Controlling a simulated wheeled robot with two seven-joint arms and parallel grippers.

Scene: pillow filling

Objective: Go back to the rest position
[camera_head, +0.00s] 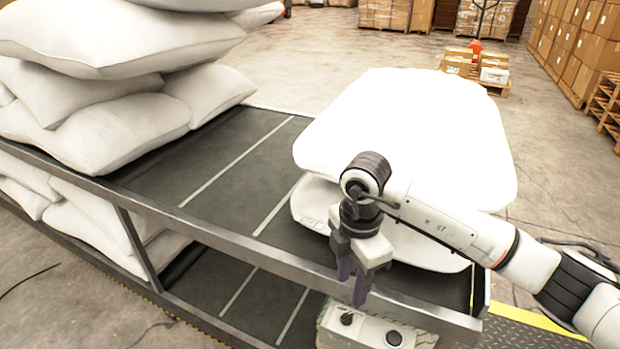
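My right gripper (352,281) hangs pointing down in front of the rack's front rail, near the white pillows. Its two purple fingers stand apart with nothing between them. A large white pillow (420,120) lies on the right end of the rack's upper shelf, on top of another white pillow (312,208). My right arm crosses in front of both and hides part of them. My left gripper is not in view.
The dark two-level rack (230,165) has a metal front rail (225,246). White pillows (100,110) are piled at its left, with more on the lower shelf. The upper shelf's middle is bare. Cardboard boxes (585,45) and a low pallet (493,86) stand behind.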

